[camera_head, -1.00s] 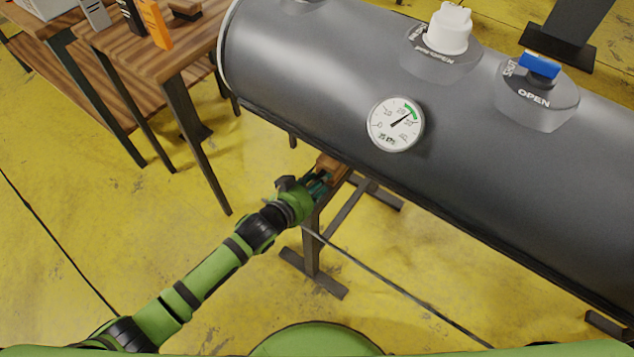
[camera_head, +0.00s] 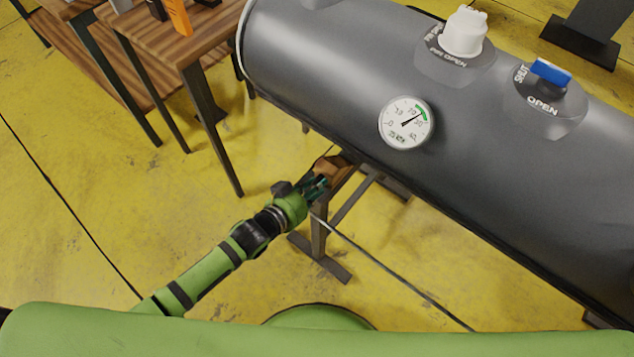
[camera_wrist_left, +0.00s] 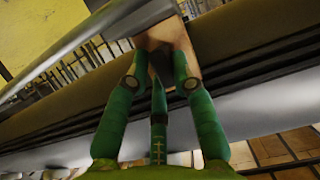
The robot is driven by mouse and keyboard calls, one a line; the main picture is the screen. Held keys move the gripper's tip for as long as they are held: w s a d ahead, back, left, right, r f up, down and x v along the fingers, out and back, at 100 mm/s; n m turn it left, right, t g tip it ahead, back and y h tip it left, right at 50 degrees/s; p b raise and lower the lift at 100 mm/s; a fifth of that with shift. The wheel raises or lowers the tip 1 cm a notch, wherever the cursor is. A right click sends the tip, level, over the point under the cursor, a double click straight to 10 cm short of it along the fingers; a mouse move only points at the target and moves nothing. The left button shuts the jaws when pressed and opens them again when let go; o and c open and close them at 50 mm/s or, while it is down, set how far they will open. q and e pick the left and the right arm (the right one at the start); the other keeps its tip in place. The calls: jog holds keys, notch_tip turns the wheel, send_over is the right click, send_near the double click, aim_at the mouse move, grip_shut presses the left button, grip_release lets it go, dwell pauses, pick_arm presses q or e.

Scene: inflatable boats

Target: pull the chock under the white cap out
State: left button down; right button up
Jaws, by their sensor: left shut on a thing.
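The white cap (camera_head: 464,33) stands on top of the grey inflatable tube (camera_head: 330,75), to the right of its middle in the head view. The wooden chock (camera_head: 329,166) shows under the tube's near side, on the stand; the tube hides part of it. My left gripper (camera_head: 321,182) is shut on the chock's near end. In the left wrist view the green fingers close around the chock (camera_wrist_left: 163,32), with a dark part between them. My right gripper is in neither view.
A pressure gauge (camera_head: 405,122) and a blue valve handle (camera_head: 551,72) sit on the tube. A wooden table (camera_head: 150,40) with an orange box (camera_head: 178,16) stands at the left. The dark stand (camera_head: 318,245) rests on yellow floor, clear at the lower left.

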pick_arm(q)
jog(key=c, duration=1.3)
grip_release()
jog(key=shift+s+a+f, duration=0.15)
jog(key=shift+s+f, duration=0.05)
jog(key=v, duration=1.2)
jog(key=shift+r, duration=0.2)
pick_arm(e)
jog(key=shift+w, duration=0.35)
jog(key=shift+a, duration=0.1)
